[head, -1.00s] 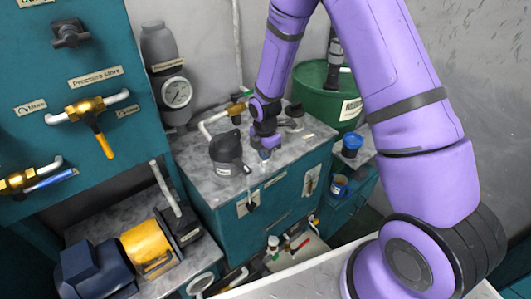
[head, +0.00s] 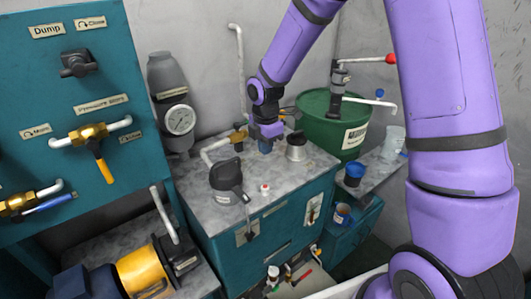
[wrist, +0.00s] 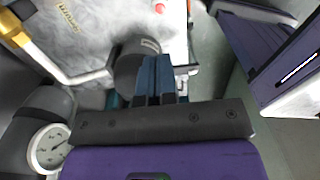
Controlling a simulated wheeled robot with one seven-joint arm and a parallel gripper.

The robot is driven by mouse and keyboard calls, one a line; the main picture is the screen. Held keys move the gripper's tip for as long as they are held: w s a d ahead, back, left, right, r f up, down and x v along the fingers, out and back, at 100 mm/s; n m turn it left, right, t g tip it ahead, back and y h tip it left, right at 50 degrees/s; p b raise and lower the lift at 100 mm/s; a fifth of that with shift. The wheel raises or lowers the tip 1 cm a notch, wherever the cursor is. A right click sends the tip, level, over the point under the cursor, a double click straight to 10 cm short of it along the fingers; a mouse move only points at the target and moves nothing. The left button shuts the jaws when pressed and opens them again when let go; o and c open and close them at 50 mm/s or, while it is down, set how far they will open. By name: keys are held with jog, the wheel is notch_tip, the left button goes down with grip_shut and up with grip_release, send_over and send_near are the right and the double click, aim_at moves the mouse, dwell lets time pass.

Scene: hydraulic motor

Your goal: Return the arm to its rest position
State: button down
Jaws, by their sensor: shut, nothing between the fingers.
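My purple arm reaches down from the top right of the head view. My gripper (head: 265,145) is shut and empty, with blue fingertips, over the back of the grey top of the teal cabinet (head: 265,228). In the wrist view my gripper (wrist: 156,75) shows as two blue fingers side by side with no visible gap. A dark round body (wrist: 128,72) lies behind them. In the head view the gripper is behind the black pot (head: 228,178) and left of a grey metal cup (head: 297,146). Whether it touches anything is not clear.
A brass valve with white pipe (head: 238,135) stands just left of the gripper. A green drum (head: 325,120) with a pump is to the right. A grey cylinder with a pressure gauge (head: 180,120) and a teal valve panel (head: 110,175) are to the left.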

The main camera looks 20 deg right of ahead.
dwell(0.4)
jog(key=s+d+r+m+t, duration=0.1)
jog(key=s+d+r+m, duration=0.2)
jog(key=s+r+m, duration=0.5)
jog(key=s+d+r+m+t, duration=0.2)
jog(key=s+d+r+m, duration=0.15)
jog(key=r, duration=0.75)
jog(key=s+d+r+m+t, duration=0.1)
jog(key=s+r+m, duration=0.2)
jog(key=s, duration=0.6)
jog(key=s+d+r+m+t, duration=0.1)
jog(key=s+r+m, duration=0.3)
jog(key=s+m, duration=0.3)
jog(key=shift+s+d+r, duration=0.15)
jog(key=shift+s+d, duration=0.15)
jog(key=shift+s, duration=0.7)
